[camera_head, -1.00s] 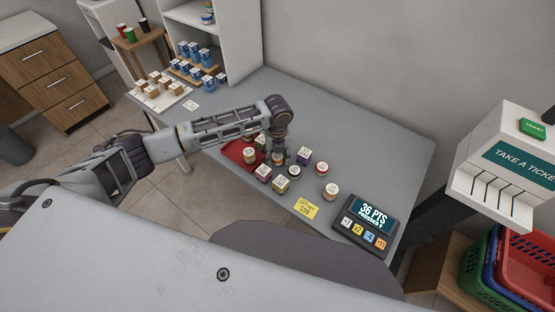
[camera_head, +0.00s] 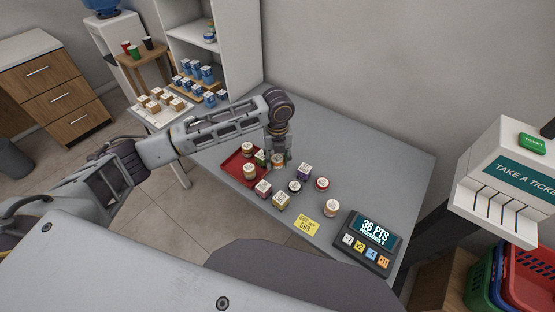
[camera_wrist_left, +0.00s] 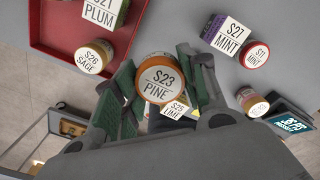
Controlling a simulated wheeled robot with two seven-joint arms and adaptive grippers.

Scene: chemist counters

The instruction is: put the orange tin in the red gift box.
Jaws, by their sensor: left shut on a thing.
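The orange tin with the label "$23 PINE" (camera_wrist_left: 160,82) is between the fingers of my left gripper (camera_head: 278,160). In the left wrist view the fingers (camera_wrist_left: 163,86) are closed around its sides. In the head view the tin shows small under the gripper, just right of the red gift box (camera_head: 229,166). The box is an open, shallow red tray with several goods in it; its rim also shows in the left wrist view (camera_wrist_left: 48,48). My right gripper is not in view.
Loose goods stand right of and in front of the box, among them a purple-sided box (camera_head: 304,172), a red tin (camera_head: 322,184) and an orange-sided tin (camera_head: 332,208). A points display (camera_head: 371,243) and yellow note (camera_head: 306,226) lie nearer the front. The counter's back part is clear.

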